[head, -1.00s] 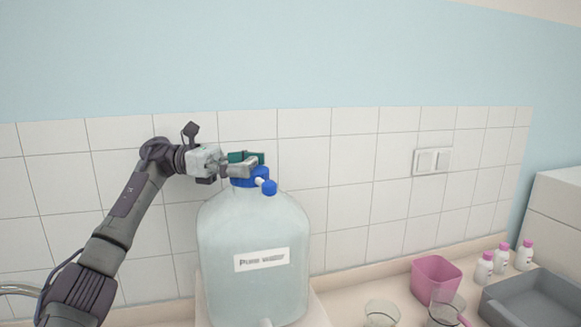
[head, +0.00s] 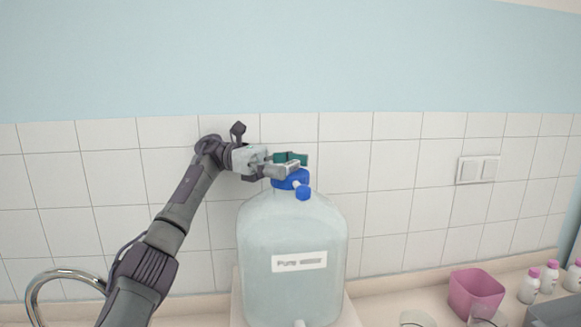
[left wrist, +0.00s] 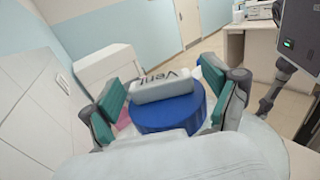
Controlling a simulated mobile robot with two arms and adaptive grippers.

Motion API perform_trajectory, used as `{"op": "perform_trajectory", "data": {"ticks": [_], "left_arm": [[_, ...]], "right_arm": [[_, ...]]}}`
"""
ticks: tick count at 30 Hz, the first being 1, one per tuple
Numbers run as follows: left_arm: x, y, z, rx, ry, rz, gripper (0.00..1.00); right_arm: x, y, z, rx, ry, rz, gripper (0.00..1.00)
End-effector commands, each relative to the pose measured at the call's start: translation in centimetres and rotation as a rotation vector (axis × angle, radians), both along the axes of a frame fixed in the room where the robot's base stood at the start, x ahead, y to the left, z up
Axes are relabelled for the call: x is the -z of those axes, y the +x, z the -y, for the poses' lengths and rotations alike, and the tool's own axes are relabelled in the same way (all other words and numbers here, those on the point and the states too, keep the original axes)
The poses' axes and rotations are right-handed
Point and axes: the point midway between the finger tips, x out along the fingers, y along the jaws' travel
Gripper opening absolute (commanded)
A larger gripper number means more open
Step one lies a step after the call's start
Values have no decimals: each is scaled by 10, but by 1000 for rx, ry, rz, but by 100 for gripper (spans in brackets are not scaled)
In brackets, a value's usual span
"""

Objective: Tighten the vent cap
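The vent cap (left wrist: 168,112) is a round blue cap with a raised pale grey bar lettered "Vent" across its top. It sits on top of the clear "Pure water" carboy (head: 290,235); in the head view the blue cap (head: 291,181) is partly hidden by my gripper. My left gripper (head: 284,166) is at the carboy's mouth. In the left wrist view its teal-padded fingers (left wrist: 161,88) stand spread on either side of the cap. A narrow gap shows at the left finger; contact at the right finger cannot be told. My right gripper is not in view.
A small blue side cap (head: 303,193) on a white stem sticks out below the vent cap. The tiled wall (head: 400,190) is close behind. A pink container (head: 475,293), white bottles (head: 529,286) and a grey tray (head: 555,312) stand on the counter at right.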

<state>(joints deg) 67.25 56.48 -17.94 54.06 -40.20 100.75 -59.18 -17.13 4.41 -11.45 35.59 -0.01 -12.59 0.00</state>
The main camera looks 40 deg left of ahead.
Motion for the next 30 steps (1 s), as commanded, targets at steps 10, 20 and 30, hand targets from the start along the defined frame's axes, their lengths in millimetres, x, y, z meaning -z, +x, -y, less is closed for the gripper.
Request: {"op": "perform_trajectory", "data": {"ticks": [10,20,30], "left_arm": [[-11,0,0,1,3,3,88],[-71,0,1,2,1,3,88],[-99,0,1,1,2,0,88]], "right_arm": [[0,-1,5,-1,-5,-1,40],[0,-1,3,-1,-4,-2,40],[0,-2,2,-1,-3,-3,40]]}}
